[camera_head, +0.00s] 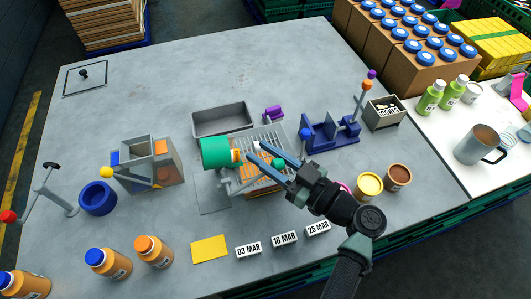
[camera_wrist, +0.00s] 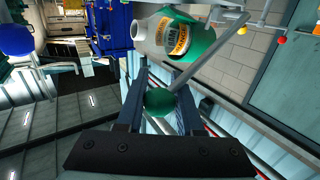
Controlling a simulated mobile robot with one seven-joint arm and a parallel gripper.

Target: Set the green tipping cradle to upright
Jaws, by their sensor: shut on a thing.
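The green tipping cradle (camera_head: 215,152) is a green sleeve on a grey stand near the table's middle, lying about level over a slotted grate (camera_head: 262,140). In the wrist view the green sleeve (camera_wrist: 205,42) is around a pale container with an orange label (camera_wrist: 180,40). A green ball knob (camera_head: 278,163) sits at my gripper (camera_head: 262,153). In the wrist view the knob (camera_wrist: 159,102) is between the two fingers of my gripper (camera_wrist: 160,88), which is shut on it. A thin grey rod runs close by the knob; its far joint is unclear.
A grey tray (camera_head: 221,119) lies behind the cradle. A blue fixture (camera_head: 330,134) stands to the right, and a grey box with a yellow-knobbed lever (camera_head: 150,165) to the left.

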